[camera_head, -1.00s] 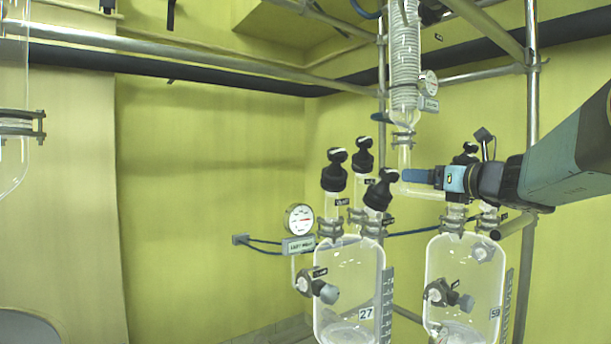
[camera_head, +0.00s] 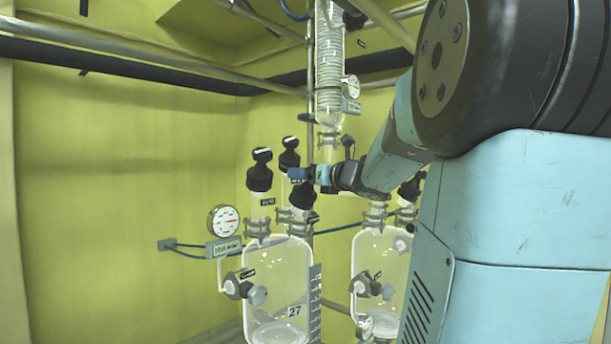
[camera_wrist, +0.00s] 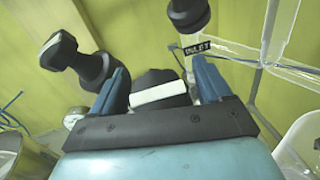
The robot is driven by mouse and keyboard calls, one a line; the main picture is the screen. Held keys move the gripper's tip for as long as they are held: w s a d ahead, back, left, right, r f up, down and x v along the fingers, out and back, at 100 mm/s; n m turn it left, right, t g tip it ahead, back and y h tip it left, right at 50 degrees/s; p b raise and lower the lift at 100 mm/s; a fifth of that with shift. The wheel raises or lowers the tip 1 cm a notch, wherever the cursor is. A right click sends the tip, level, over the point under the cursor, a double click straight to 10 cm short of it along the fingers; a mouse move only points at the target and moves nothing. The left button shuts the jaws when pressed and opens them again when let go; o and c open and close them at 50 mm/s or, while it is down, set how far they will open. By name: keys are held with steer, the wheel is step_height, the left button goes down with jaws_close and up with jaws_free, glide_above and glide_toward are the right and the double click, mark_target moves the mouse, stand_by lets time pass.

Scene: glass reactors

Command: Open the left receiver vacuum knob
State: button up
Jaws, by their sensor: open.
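The left receiver (camera_head: 277,270) is a clear glass vessel marked 27, with several black knobs on its top necks. A left knob (camera_head: 260,178) and a back knob (camera_head: 289,158) stand up; a front right knob (camera_head: 302,198) is partly behind my gripper. I cannot read which is the vacuum knob. My gripper (camera_head: 298,173) is level with these knobs. In the wrist view my gripper (camera_wrist: 160,70) is open, its blue fingers on either side of a black knob with a white stripe (camera_wrist: 158,92). Contact is unclear. Another knob (camera_wrist: 75,60) lies outside the left finger.
The right receiver (camera_head: 375,265) stands close by, partly behind my arm. A round gauge (camera_head: 223,221) is left of the left receiver. A coiled glass condenser (camera_head: 330,60) and metal rails are above. In the wrist view a knob above an INLET label (camera_wrist: 188,14) lies beyond the fingers.

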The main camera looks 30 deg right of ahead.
steer(key=shift+c, duration=0.2)
steer(key=shift+a, duration=0.1)
steer(key=c, duration=0.9)
steer(key=shift+n+y, duration=0.3)
steer(key=n+g+y, duration=0.1)
steer(key=n, duration=0.1)
steer(key=n+y, duration=0.2)
steer(key=n+g+y, duration=0.1)
steer(key=n+y, duration=0.1)
steer(key=shift+a+g, duration=0.25)
steer(key=shift+g, duration=0.05)
steer(key=n+g+y, duration=0.1)
steer(key=n+g, duration=0.1)
steer(key=n+g+y, duration=0.2)
steer(key=n, duration=0.1)
steer(key=s+n+g+y, duration=0.1)
steer(key=n+g, duration=0.1)
steer(key=n, duration=0.1)
steer(key=shift+a+f+g+y, duration=0.15)
steer(key=shift+a+g+y, duration=0.15)
steer(key=shift+g+y, duration=0.1)
steer(key=shift+s+a+f+n+g, duration=0.1)
steer(key=shift+n+g, duration=0.75)
steer(key=shift+s+n+g, duration=0.1)
steer(key=shift+n+g, duration=0.75)
steer(key=shift+s+f+n+g, duration=0.1)
steer(key=shift+s+n+g, duration=0.05)
steer(key=shift+n+g, duration=1.15)
